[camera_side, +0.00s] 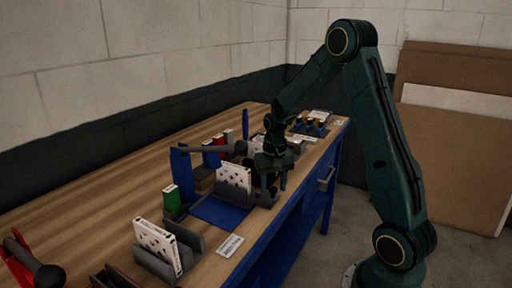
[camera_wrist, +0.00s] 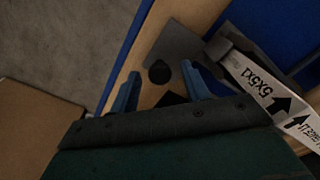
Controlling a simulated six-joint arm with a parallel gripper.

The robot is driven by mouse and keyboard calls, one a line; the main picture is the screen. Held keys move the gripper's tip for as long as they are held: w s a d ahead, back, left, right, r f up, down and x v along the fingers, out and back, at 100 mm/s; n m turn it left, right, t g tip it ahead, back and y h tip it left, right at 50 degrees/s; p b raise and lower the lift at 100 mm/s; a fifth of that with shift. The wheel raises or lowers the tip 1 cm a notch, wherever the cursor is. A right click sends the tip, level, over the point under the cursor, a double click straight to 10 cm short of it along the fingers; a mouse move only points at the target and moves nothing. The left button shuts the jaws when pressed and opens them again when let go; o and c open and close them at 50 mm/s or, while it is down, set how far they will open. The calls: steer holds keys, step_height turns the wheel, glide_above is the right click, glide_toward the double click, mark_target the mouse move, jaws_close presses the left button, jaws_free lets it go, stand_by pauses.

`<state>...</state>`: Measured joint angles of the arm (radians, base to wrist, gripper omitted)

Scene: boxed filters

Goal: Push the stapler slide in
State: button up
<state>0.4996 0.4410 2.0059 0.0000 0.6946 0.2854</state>
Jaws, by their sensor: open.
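The stapler has blue uprights (camera_side: 181,165), a dark arm over them and a blue base (camera_side: 220,212). Its grey slide (camera_side: 265,199) holds a white filter box (camera_side: 233,178) standing upright. In the wrist view, the slide's flat grey plate (camera_wrist: 175,45) carries a round black knob (camera_wrist: 159,72), and the box (camera_wrist: 258,82) shows arrows and "5x5x1". My gripper (camera_side: 273,184) is over the slide's near end. In the wrist view, my gripper (camera_wrist: 160,70) is open with the knob between its blue fingertips. I cannot tell whether a finger touches the knob.
A grey holder (camera_side: 165,262) with a white box stands at the front left. A green box (camera_side: 171,202) is beside the stapler, and a white card (camera_side: 230,245) lies in front. Small coloured items stand on a tray (camera_side: 312,127) farther back. The bench's blue edge (camera_side: 285,212) runs close to my gripper.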

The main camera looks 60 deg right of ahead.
jaws_close()
steer(key=shift+a, duration=4.45)
jaws_free()
steer(key=shift+d, duration=0.15)
